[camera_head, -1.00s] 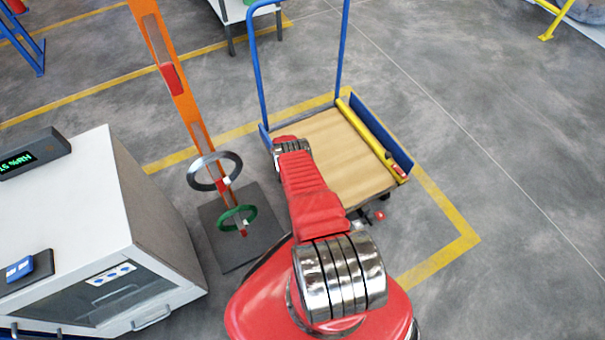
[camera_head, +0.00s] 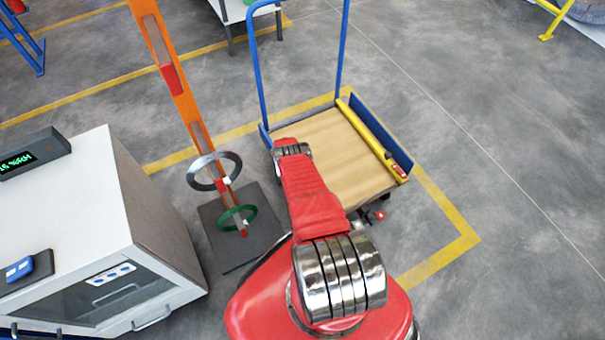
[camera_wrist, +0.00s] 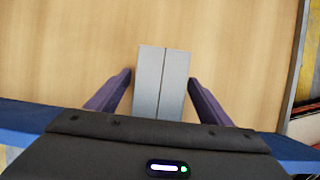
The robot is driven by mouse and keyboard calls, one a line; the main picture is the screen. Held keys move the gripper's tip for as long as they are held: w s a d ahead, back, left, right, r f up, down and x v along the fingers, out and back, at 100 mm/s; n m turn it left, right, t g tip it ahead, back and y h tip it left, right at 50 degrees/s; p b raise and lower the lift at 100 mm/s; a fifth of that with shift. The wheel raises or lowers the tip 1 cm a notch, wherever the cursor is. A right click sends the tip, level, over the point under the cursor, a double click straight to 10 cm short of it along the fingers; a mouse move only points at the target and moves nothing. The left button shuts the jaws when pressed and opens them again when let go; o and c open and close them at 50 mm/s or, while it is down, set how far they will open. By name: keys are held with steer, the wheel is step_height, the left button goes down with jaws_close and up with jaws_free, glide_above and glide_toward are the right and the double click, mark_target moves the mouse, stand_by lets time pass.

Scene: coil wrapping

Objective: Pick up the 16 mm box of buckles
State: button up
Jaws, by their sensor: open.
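In the wrist view a plain grey box (camera_wrist: 150,85) with a dark seam down its middle lies on a light wooden deck (camera_wrist: 60,60). No label can be read on it, so I cannot confirm its size. My gripper (camera_wrist: 160,78) is open, with one dark purple finger on the left of the box and one on the right. A narrow gap shows on the left side; on the right I cannot tell if the finger touches. The box's near end is hidden behind the gripper body. In the head view my arm hides the gripper and the box.
The deck belongs to a trolley (camera_head: 340,150) with a blue handle frame (camera_head: 258,75) and a yellow tube (camera_head: 375,135) along its right edge. An orange post (camera_head: 180,95) holding rings and a white cabinet (camera_head: 75,210) stand to the left.

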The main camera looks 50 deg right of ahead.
steer(key=shift+c, duration=0.5)
steer(key=c, duration=1.4)
